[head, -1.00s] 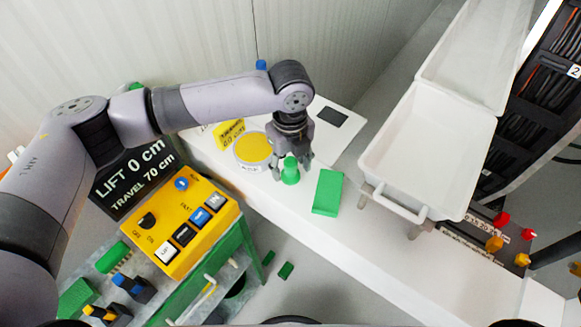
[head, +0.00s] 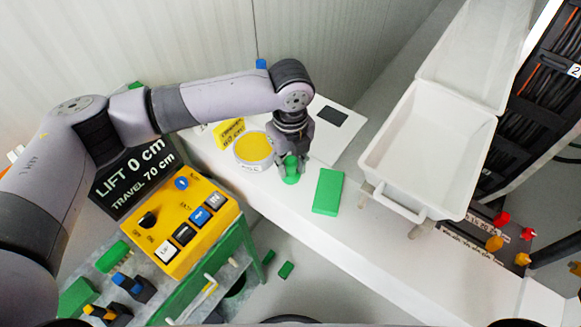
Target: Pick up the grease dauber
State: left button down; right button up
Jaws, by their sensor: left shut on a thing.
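A small green knobbed piece, which looks like the grease dauber (head: 291,177), stands on the white bench, next to a round tin of yellow grease (head: 253,149). My left gripper (head: 290,163) points down over it, with its fingers closed around the green knob. The lower green part shows below the fingertips. It appears to rest on the bench still, though a small gap cannot be ruled out. My right gripper is not in view.
A green block (head: 328,191) lies just right of the gripper. A yellow sign (head: 229,132) stands behind the tin. A white tub (head: 430,150) is to the right. A yellow control box (head: 190,228) is at the lower left. The bench front (head: 390,255) is clear.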

aim_at(291, 159)
pick_arm(q)
jog(key=shift+r, duration=0.1)
notch_tip(291, 159, up, 20)
jog(key=b, duration=0.4)
jog(key=shift+b, duration=0.35)
